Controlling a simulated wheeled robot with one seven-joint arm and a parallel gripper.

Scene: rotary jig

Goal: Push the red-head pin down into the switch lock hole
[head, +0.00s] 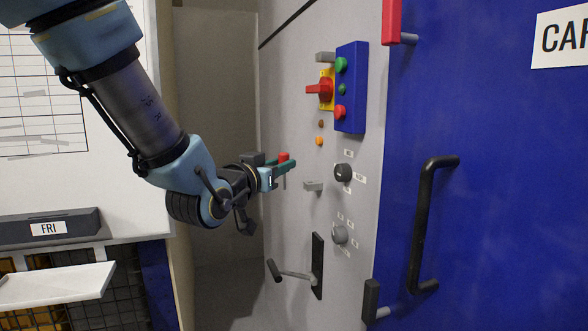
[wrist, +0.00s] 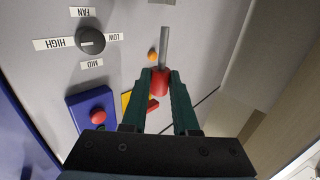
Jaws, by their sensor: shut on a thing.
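My gripper (head: 287,165) is shut on the red-head pin (head: 283,157) in front of the grey panel. In the wrist view, the green fingers (wrist: 160,90) clasp the pin's red head (wrist: 159,82). Its grey shaft (wrist: 164,48) sticks out beyond the fingertips, clear of anything; in the head view it hangs downward. The red rotary switch (head: 319,90) sits on a yellow plate higher on the panel, with a small grey bracket (head: 325,57) above it. Another grey bracket (head: 313,186) juts out just right of and below the pin. No hole shows clearly in either bracket.
A blue box with green and red buttons (head: 350,88) stands beside the switch. Dark knobs (head: 343,173), a lever (head: 296,275) and a blue door with a black handle (head: 426,225) are at the right. The space around the pin is open.

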